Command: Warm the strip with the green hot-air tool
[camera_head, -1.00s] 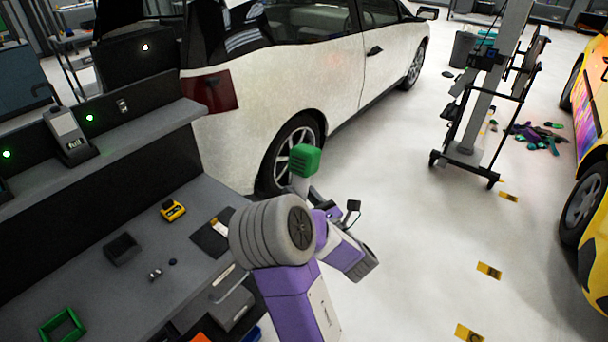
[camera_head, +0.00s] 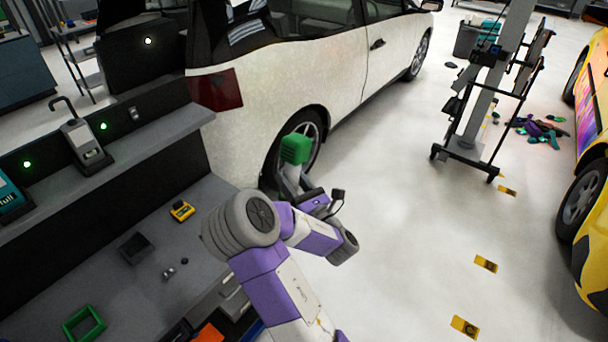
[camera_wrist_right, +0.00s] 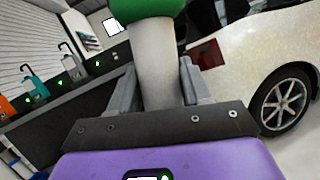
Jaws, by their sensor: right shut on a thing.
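The green hot-air tool (camera_head: 295,149) has a green head and a pale grey handle. It stands up from my right gripper (camera_head: 290,180), in front of the white car's rear wheel in the head view. In the right wrist view the two fingers of my right gripper (camera_wrist_right: 160,88) are shut on either side of the tool's pale handle (camera_wrist_right: 155,65). Its green head is cut off at the top edge there. I cannot make out the strip in either view. My left gripper is not in view.
The white car (camera_head: 290,80) stands behind the tool. A grey workbench (camera_head: 120,290) at left holds a yellow device (camera_head: 182,210), a dark box (camera_head: 136,248) and a green frame (camera_head: 84,324). A wheeled stand (camera_head: 465,150) is at right. The floor between is mostly clear.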

